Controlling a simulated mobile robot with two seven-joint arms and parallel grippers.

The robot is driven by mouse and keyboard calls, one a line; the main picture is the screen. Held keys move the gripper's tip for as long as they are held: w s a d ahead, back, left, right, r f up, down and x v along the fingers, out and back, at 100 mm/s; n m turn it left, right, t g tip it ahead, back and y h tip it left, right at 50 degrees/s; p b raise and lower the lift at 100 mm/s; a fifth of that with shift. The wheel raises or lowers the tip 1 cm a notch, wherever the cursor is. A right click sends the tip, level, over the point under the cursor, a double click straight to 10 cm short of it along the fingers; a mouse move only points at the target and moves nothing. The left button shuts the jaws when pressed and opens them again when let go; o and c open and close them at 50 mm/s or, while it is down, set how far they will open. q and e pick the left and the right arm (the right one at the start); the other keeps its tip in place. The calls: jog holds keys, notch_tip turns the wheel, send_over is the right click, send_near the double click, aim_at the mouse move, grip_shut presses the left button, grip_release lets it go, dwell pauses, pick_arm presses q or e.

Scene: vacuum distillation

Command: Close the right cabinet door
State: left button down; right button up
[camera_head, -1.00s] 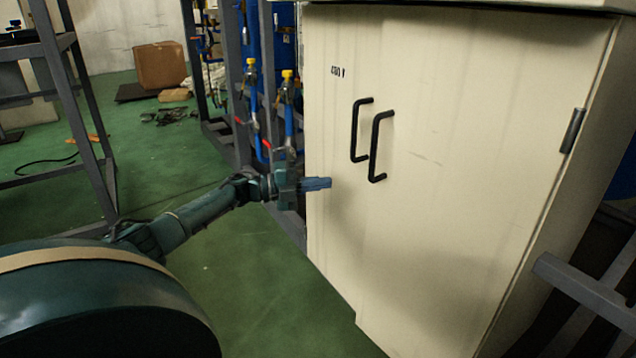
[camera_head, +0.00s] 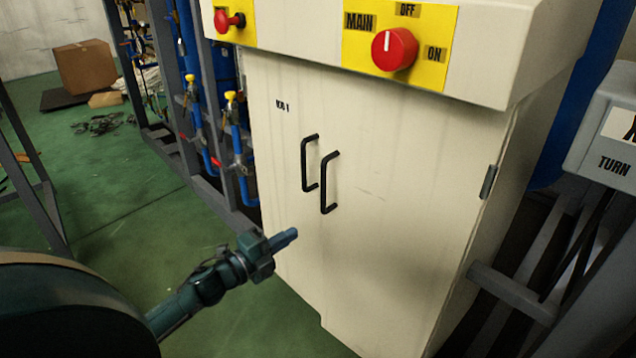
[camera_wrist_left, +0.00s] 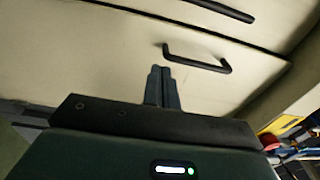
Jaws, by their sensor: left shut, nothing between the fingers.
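The cream cabinet has a left door (camera_head: 283,155) and a right door (camera_head: 405,190), each with a black handle. The right handle (camera_head: 324,182) and left handle (camera_head: 306,162) stand close together at the middle. The right door looks nearly flush, with a small step at its lower left edge. My left gripper (camera_head: 290,236) is shut and empty, below and left of the handles; contact with the cabinet cannot be told. In the left wrist view its closed fingers (camera_wrist_left: 162,86) point at the cream doors, with a black handle (camera_wrist_left: 200,61) just beyond. My right gripper is out of view.
A control panel with a red main knob (camera_head: 394,48) and red button (camera_head: 229,19) juts out above the doors. Blue pipes with yellow caps stand left of the cabinet. A grey beam (camera_head: 512,290) lies right of it. Green floor (camera_head: 130,215) is open at left.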

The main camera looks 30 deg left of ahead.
pick_arm(q)
jog(key=s+r+n+y, duration=0.1)
jog(key=s+r+y, duration=0.1)
jog(key=b, duration=0.1)
send_near(328, 202)
jog(key=w, duration=0.3)
jog(key=w+d, duration=0.1)
jog(key=w, duration=0.2)
jog(key=shift+w+d, duration=0.25)
jog(key=shift+w, duration=0.1)
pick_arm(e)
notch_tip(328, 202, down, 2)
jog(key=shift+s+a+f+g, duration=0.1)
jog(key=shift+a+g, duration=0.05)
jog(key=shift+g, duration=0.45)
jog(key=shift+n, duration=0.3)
